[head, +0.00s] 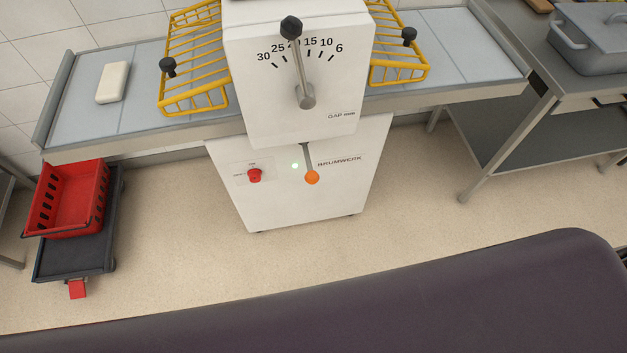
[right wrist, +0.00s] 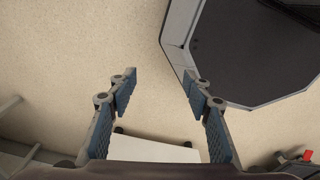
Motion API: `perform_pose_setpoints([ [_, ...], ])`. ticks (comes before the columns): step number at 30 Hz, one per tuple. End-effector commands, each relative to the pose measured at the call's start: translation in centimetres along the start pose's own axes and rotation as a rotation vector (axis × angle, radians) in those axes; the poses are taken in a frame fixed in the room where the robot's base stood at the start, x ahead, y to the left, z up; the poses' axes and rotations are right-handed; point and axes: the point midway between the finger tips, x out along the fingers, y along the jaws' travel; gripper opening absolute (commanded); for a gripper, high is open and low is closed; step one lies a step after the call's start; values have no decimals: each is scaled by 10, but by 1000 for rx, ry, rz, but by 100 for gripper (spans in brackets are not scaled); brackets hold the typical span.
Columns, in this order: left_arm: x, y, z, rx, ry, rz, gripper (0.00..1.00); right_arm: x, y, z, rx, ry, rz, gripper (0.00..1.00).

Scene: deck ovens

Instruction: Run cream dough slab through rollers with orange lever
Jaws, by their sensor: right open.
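The cream dough slab (head: 112,82) lies flat on the left table of the roller machine (head: 290,110) in the head view. The orange lever (head: 312,177) hangs down on the front of the machine's base, near a small green light. A gap dial with a black-knobbed pointer (head: 297,62) is above it; the pointer stands near upright, covering part of the 20 mark. The rollers are hidden behind the housing. My right gripper (right wrist: 160,85) shows in the right wrist view, open and empty above the floor. My left gripper is in neither view.
Yellow wire guards (head: 195,60) flank the housing, each with a black knob. A red switch (head: 254,175) is left of the lever. A red crate (head: 72,200) sits on a dark cart at the left. A steel bench (head: 500,150) stands at the right. Floor before the machine is clear.

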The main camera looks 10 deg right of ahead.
Motion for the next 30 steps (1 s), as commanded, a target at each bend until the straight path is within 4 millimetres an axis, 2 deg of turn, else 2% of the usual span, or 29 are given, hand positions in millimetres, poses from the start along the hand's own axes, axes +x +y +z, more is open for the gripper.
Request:
perform_pose_setpoints([
  [2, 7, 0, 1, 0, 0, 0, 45, 5, -6, -21, -53, 50, -4, 46],
  [5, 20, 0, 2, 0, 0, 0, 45, 7, -17, -66, -195, 161, 2, 46],
  [8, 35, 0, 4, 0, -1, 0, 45, 1, -29, -128, -393, 317, 41, 46],
  [9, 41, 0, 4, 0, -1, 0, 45, -5, -34, -153, -475, 381, 68, 46],
  [11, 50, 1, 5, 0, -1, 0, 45, -18, -39, -190, -596, 473, 121, 46],
  [12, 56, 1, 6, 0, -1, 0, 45, -28, -42, -214, -674, 533, 165, 46],
  [15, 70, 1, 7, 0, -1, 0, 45, -60, -48, -268, -861, 670, 300, 46],
  [17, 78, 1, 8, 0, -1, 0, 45, -82, -50, -297, -965, 740, 398, 46],
  [21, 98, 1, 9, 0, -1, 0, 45, -145, -49, -356, -1181, 869, 680, 46],
  [25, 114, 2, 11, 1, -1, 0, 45, -209, -44, -394, -1333, 921, 974, 46],
  [27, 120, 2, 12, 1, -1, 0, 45, -240, -40, -406, -1389, 923, 1118, 46],
  [30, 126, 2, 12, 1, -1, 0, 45, -274, -35, -416, -1440, 909, 1278, 46],
])
